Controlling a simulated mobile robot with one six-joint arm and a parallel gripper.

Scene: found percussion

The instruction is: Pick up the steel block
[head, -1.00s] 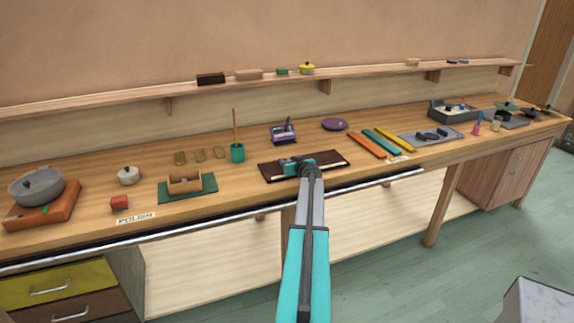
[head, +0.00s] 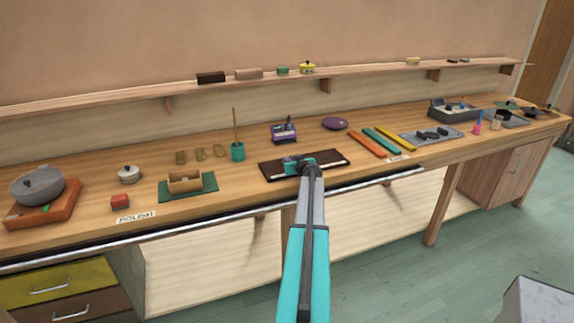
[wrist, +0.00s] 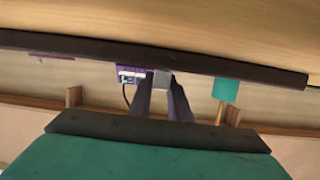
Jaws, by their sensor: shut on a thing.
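My gripper (wrist: 162,92) is shut on the steel block (wrist: 162,79), a small grey block seen between the fingertips in the wrist view. In the head view my gripper (head: 290,163) is over the dark tray (head: 335,159) at the middle of the bench. The block cannot be made out in the head view, where the gripper covers that spot. I cannot tell whether the block touches the tray.
Behind the tray stand a teal cup (head: 237,152) with a stick and a purple holder (head: 283,132). Orange, teal and yellow bars (head: 381,140) lie to the right. A wooden box (head: 184,182) on a green mat stands left. A shelf (head: 380,78) runs along the wall.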

